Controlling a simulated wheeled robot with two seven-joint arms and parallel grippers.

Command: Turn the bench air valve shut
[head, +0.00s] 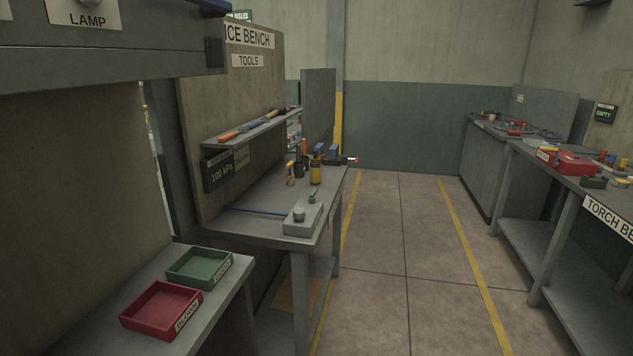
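The service bench (265,205) stands left of the middle, with a tall back panel. A dark display (220,173) on that panel reads 100 kPa in green. A grey block (302,220) with a pale round knob sits at the bench's near right corner, and a small green-topped piece stands by it. A small red-tipped fitting (355,159) sticks out at the bench's far right end. I cannot tell which of these is the air valve, or how it is set. Neither of my grippers is in view.
A red tray (161,308) and a green tray (199,268) sit on a nearer bench at lower left. A yellow bottle (315,171) and tools stand on the service bench. The torch bench (575,187) is at right. The floor aisle (405,240) between is clear.

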